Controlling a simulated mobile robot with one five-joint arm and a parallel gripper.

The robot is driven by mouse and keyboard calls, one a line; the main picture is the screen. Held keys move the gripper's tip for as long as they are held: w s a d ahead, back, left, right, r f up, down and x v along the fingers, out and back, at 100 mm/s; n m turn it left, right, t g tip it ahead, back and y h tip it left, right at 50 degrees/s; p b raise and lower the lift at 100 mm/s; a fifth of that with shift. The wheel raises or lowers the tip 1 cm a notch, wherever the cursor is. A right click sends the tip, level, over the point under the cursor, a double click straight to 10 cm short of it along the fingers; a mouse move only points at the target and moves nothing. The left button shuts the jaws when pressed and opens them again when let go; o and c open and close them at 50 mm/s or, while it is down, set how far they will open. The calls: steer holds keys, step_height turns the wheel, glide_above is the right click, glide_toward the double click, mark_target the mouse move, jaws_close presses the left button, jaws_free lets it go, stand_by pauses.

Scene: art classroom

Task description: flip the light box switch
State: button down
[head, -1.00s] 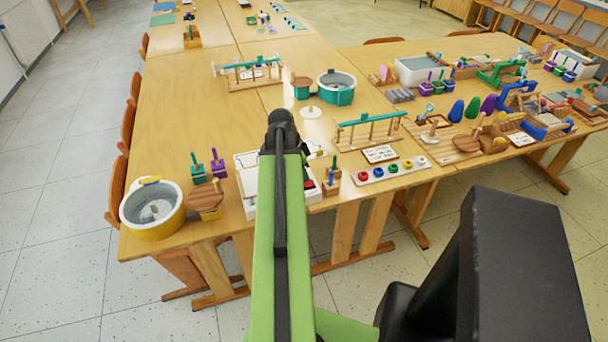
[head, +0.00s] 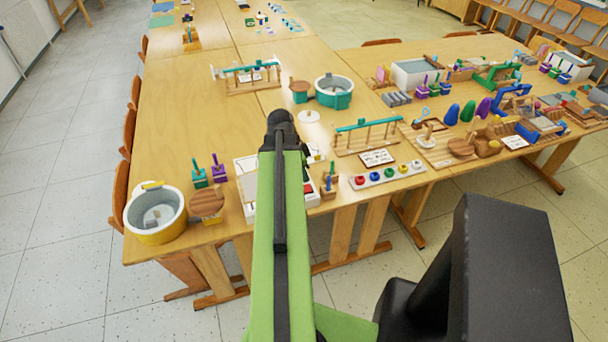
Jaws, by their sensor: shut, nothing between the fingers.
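A white box (head: 312,199), which looks like the light box, sits at the front edge of the near table. My green arm crosses in front of it and hides its middle. A pale panel shows on its left side, and a small red part (head: 307,188), possibly the switch, shows just right of my arm. The switch's position cannot be made out. My gripper is not visible; the arm's black joint stands above the box in the picture and the arm hides what lies behind it.
A yellow-and-grey tub (head: 155,230), a round wooden stool-like piece (head: 207,203) and teal and purple blocks stand left of the box. A small wooden holder (head: 329,186) and a strip with coloured knobs (head: 388,174) lie close on the right. Bare tabletop (head: 190,110) lies behind.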

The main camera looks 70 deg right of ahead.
steer(key=a+r+p, duration=0.3)
steer(key=r+p, duration=0.5)
steer(key=r, duration=0.1)
steer(key=shift+w+r, duration=0.3)
steer(key=shift+w, duration=0.1)
steer(key=shift+a, duration=0.1)
steer(key=w+a+n+t, duration=0.1)
steer(key=w+a+n, duration=0.3)
steer(key=w+a, duration=0.75)
steer(key=w+a+n+t, duration=0.1)
steer(key=w+a+n, duration=0.2)
steer(key=w+a, duration=0.9)
steer(key=w+a+n, duration=0.3)
steer(key=a+n, duration=0.4)
steer(key=a, duration=0.2)
steer(key=w+a+n+y, duration=0.1)
steer(key=w+a+n, duration=0.3)
steer(key=a+n, duration=0.3)
steer(key=w+a+f+n+y, duration=0.1)
steer(key=w+a+n, duration=0.2)
steer(key=a+n, duration=0.4)
steer(key=a, duration=0.5)
steer(key=shift+w, duration=0.3)
